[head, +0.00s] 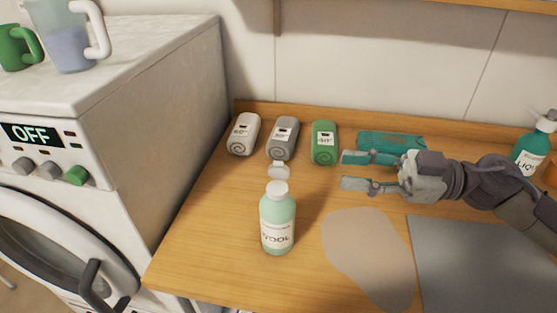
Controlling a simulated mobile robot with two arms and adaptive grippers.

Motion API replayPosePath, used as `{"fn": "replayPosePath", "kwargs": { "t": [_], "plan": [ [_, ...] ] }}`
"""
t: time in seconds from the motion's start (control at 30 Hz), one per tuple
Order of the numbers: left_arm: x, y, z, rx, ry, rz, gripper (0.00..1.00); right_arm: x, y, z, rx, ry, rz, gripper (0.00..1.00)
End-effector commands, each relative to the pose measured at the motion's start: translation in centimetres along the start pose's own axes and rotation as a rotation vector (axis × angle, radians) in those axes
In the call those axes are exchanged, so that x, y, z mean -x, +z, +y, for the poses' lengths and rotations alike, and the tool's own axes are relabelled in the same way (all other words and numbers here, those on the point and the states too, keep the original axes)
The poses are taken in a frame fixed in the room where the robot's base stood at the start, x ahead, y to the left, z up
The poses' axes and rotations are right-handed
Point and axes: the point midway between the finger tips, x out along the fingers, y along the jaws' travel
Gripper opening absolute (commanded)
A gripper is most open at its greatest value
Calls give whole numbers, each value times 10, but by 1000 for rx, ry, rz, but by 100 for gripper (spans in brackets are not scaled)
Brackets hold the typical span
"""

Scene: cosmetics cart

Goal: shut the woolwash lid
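The woolwash bottle (277,226) is pale green with a white label reading "WOOL". It stands upright on the wooden counter, left of the middle in the head view. Its white flip lid (279,170) is raised behind the white cap (278,189), so the lid is open. My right gripper (343,171) reaches in from the right with its fingers pointing left. My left gripper is not in view.
White, grey and green rolled items (283,138) stand along the back of the counter (190,262). A teal box (391,141) lies behind my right gripper. A green pump bottle (530,150) stands far right. A beige patch and a grey mat (480,262) lie in front. A washing machine (120,120) stands left.

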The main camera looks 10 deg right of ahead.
Motion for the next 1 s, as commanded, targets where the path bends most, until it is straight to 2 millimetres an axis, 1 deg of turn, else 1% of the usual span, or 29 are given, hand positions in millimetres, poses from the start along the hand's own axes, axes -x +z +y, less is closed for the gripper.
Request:
{"fn": "replayPosePath", "kwargs": {
  "t": [0.03, 0.1, 0.4, 0.5, 0.6, 0.7, 0.83, 1.0],
  "plan": [
    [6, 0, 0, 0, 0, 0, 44, -8, -6, 1, 3, -1, 7, 37],
    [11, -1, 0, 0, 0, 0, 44, -20, -7, 1, 5, -3, 9, 37],
    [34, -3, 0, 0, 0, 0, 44, -83, -7, 1, 3, -1, 8, 37],
    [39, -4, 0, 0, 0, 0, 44, -100, -6, 0, 3, -3, 8, 37],
    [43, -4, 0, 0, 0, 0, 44, -112, -5, 1, 2, 0, 6, 37],
    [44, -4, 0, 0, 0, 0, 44, -119, -3, 0, 1, 0, 5, 37],
    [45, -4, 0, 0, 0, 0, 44, -123, -2, 0, 2, 0, 3, 37],
    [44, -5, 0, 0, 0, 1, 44, -123, -1, 0, 1, 0, 3, 37]
  ]
}}
